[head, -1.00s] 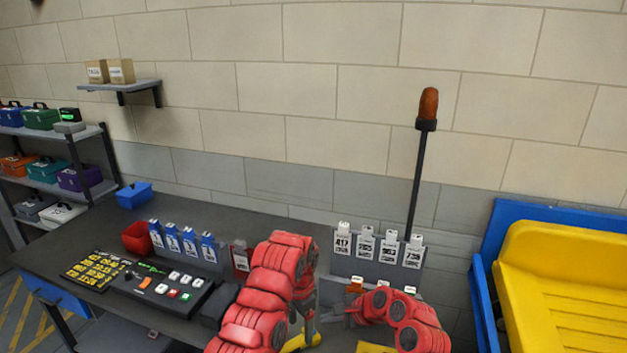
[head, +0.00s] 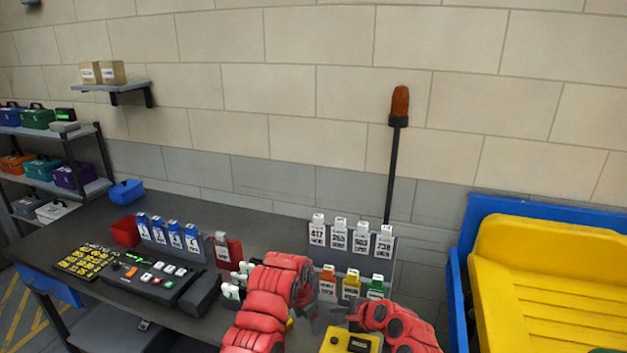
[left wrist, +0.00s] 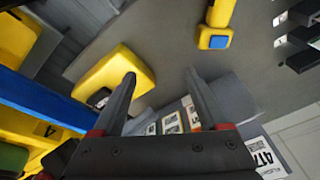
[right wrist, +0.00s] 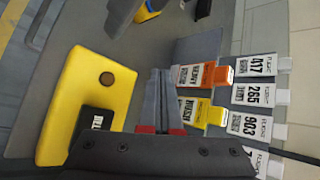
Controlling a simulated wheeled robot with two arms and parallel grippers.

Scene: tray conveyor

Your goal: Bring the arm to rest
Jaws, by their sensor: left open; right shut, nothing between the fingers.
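My left arm (head: 268,305) and my right arm (head: 395,325) reach over the dark worktable in the head view, red-padded and close together. My left gripper (left wrist: 162,85) is open and empty in the left wrist view, its two dark fingers well apart above the table. My right gripper (right wrist: 160,85) is shut and empty in the right wrist view, its fingers together beside the rack of tags. In the head view the fingers are small and partly hidden by the arms.
A yellow device (head: 342,341) with a dark panel lies by the arms. White tags (head: 340,233) stand above orange, yellow and green tags (head: 376,287). A button panel (head: 150,275) and blue tags (head: 175,236) are left. A yellow tray (head: 550,270) stands at right.

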